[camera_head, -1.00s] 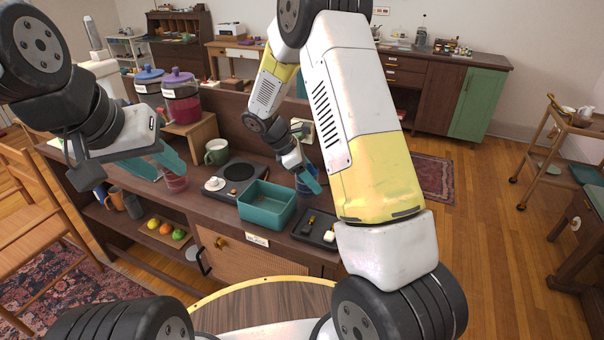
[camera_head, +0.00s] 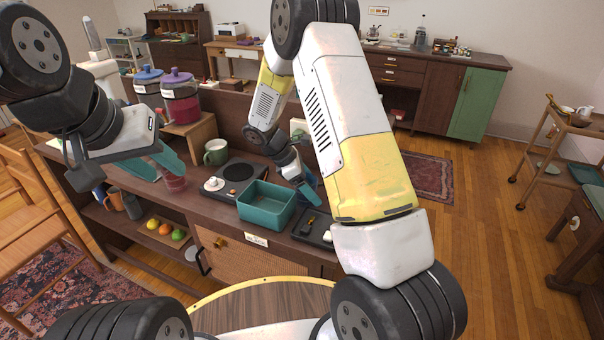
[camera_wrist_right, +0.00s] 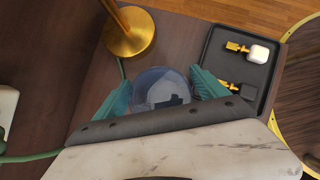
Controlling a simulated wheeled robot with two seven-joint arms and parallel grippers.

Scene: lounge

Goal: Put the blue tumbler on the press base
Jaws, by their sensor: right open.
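The blue tumbler (camera_wrist_right: 160,86) is seen from above in the right wrist view, between the two teal fingers of my right gripper (camera_wrist_right: 163,92). The fingers are open on either side of it; any contact is unclear. In the head view my right gripper (camera_head: 309,192) is low over the counter, and the tumbler (camera_head: 309,178) is mostly hidden behind it. A flat dark plate with a round disc (camera_head: 238,172) stands on the counter left of the teal bin; I cannot tell if it is the press base.
The teal bin (camera_head: 266,222) stands just left of my right gripper. A dark tray (camera_wrist_right: 257,85) with small brass-coloured pieces lies beside the tumbler. A brass stand (camera_wrist_right: 130,32) rises behind it. A green mug (camera_head: 216,152) stands behind the plate.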

